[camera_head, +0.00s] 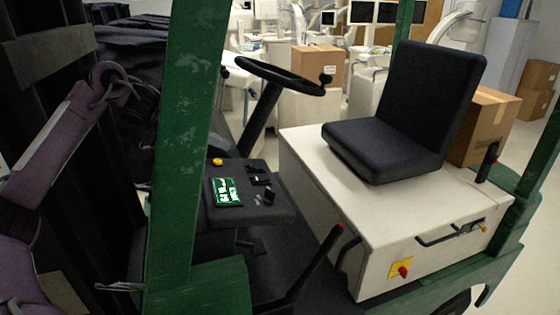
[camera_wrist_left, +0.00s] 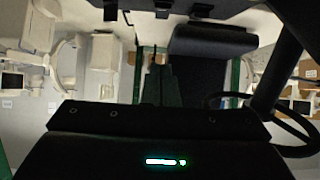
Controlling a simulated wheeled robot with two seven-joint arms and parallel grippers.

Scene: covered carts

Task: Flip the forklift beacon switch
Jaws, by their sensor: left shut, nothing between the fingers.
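The forklift's dark console (camera_head: 235,215) stands left of the seat, in front of the steering wheel. Small dark switches (camera_head: 260,181) with white marks sit on its right part, and a black lever-like switch (camera_head: 270,196) stands near its right edge. I cannot tell which is the beacon switch or how it is set. My left arm (camera_head: 45,150) comes in from the left and passes behind the green post. My left gripper is shut and empty; its fingertips are hard to make out. I see no contact with a switch. My right gripper is in neither view.
The green post (camera_head: 185,130) stands between my left arm and the console. A yellow button (camera_head: 217,161) and lit green display (camera_head: 226,192) are on the console. The steering wheel (camera_head: 280,80), red-tipped lever (camera_head: 320,265) and black seat (camera_head: 390,140) are close by.

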